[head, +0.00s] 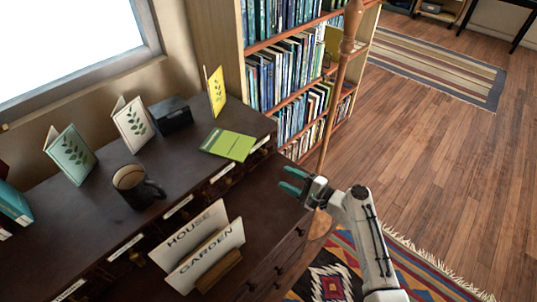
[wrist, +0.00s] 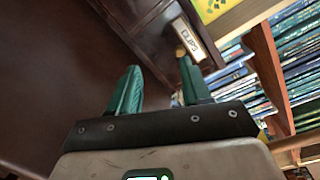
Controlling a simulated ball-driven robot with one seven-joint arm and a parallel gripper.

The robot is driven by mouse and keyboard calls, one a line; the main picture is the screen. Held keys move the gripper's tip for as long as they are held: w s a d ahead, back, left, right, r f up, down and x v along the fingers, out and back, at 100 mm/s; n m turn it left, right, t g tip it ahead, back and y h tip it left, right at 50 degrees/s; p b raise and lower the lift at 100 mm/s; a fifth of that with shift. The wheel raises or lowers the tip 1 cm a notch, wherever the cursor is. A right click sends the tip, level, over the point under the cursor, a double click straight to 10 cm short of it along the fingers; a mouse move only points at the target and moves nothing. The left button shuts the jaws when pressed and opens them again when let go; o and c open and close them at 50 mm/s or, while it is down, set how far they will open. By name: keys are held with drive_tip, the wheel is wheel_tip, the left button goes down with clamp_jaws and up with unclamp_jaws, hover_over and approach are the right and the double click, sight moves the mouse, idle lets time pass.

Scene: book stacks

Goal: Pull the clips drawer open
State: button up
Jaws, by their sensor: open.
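The clips drawer (wrist: 165,37) shows in the wrist view as a dark wooden front with a white CLIPS label (wrist: 189,40) in a brass frame. A small pale knob (wrist: 180,53) shows below the label, close to the tip of the right finger. My gripper (wrist: 158,68) is open with green fingers, and nothing is between them. The drawer looks shut. In the head view my gripper (head: 288,180) is at the right end of the desk, in front of the row of small labelled drawers. The labels there are too small to read.
A green book (head: 228,145), a mug (head: 134,187) and several standing cards are on the desktop. HOUSE and GARDEN signs (head: 205,245) stand on the lower surface, left of my gripper. A bookcase (head: 290,70) and a wooden post (head: 340,90) are close by on the right.

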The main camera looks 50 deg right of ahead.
sight(266, 154)
drive_tip(key=d, duration=0.1)
drive_tip(key=m+h, duration=0.1)
drive_tip(key=d+m+t, duration=0.1)
drive_tip(key=shift+d+r+h, duration=0.25)
drive_tip(key=shift+d+h, duration=0.1)
drive_tip(key=shift+h, duration=0.05)
drive_tip(key=shift+w+d+m, duration=0.1)
drive_tip(key=shift+w+m, duration=0.25)
drive_tip(key=shift+m, duration=0.05)
drive_tip(key=w, duration=1)
drive_tip(key=shift+w+a, duration=0.1)
drive_tip(key=shift+a, duration=0.15)
drive_tip(key=shift+c, duration=0.3)
clamp_jaws()
